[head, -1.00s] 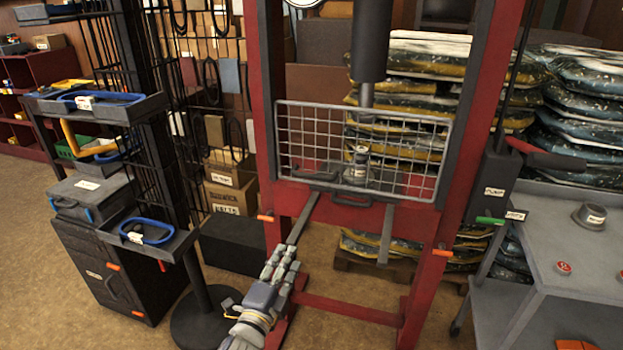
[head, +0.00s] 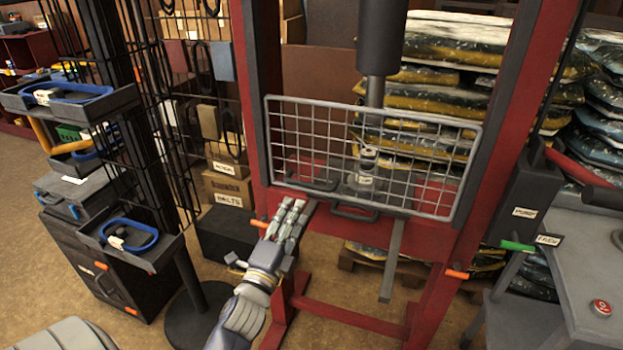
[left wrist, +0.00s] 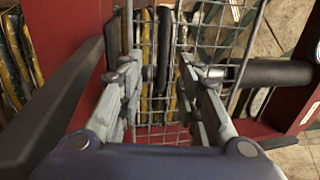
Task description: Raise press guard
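The press guard (head: 420,165) is a grey wire mesh panel in a metal frame, hanging lowered across the front of the red press. A dark handle (head: 354,214) is at its bottom edge. My left gripper (head: 291,210) is in front of the guard's lower left corner, left of the handle. In the left wrist view my left gripper (left wrist: 160,70) is open, fingers apart. The mesh (left wrist: 208,35) and a dark bar (left wrist: 164,48), seemingly the handle, show beyond and between the fingertips. I see no contact. My right gripper is not in view.
The press frame (head: 533,80) rises on both sides. A black ram (head: 382,35) hangs above a labelled metal part (head: 366,172) behind the mesh. Sacks are stacked behind.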

